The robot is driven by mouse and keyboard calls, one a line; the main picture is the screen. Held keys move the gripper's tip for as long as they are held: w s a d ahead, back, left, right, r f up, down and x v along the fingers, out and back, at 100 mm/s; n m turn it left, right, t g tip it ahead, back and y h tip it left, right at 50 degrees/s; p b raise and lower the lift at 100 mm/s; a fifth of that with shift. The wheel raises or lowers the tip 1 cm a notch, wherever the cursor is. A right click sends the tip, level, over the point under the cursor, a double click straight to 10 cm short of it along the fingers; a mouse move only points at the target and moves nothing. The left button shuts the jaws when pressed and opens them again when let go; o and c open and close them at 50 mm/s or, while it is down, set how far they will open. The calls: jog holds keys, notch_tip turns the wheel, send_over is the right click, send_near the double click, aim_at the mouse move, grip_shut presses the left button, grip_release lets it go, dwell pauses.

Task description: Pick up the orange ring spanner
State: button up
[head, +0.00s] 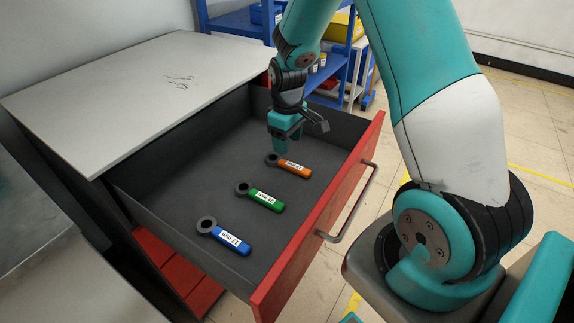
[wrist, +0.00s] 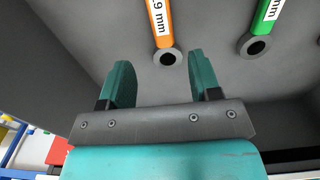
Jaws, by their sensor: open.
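The orange ring spanner (head: 292,166) lies flat in the open drawer, its dark ring end toward the left and its labelled handle toward the right. In the wrist view the spanner (wrist: 160,32) has its ring end just beyond the space between my two fingertips. My gripper (head: 284,140) is open and empty, above the drawer floor and close to the spanner's ring end. In the wrist view both teal fingers of my gripper (wrist: 160,75) are apart with nothing between them.
A green ring spanner (head: 264,200) and a blue ring spanner (head: 228,238) lie nearer in the same drawer. The red drawer front (head: 335,205) with its handle stands at the right. A grey cabinet top (head: 130,85) is at the left. Blue shelving (head: 235,22) stands behind.

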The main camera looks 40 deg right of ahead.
aim_at(287, 163)
jog(key=shift+s+a+f+p, duration=0.1)
jog(key=shift+f+p, duration=0.05)
jog(key=shift+f, duration=1.6)
jog(key=shift+a+f+p, duration=0.1)
jog(key=shift+f+p, duration=0.05)
jog(key=shift+f, duration=1.6)
grip_shut()
jog(key=shift+r, duration=0.1)
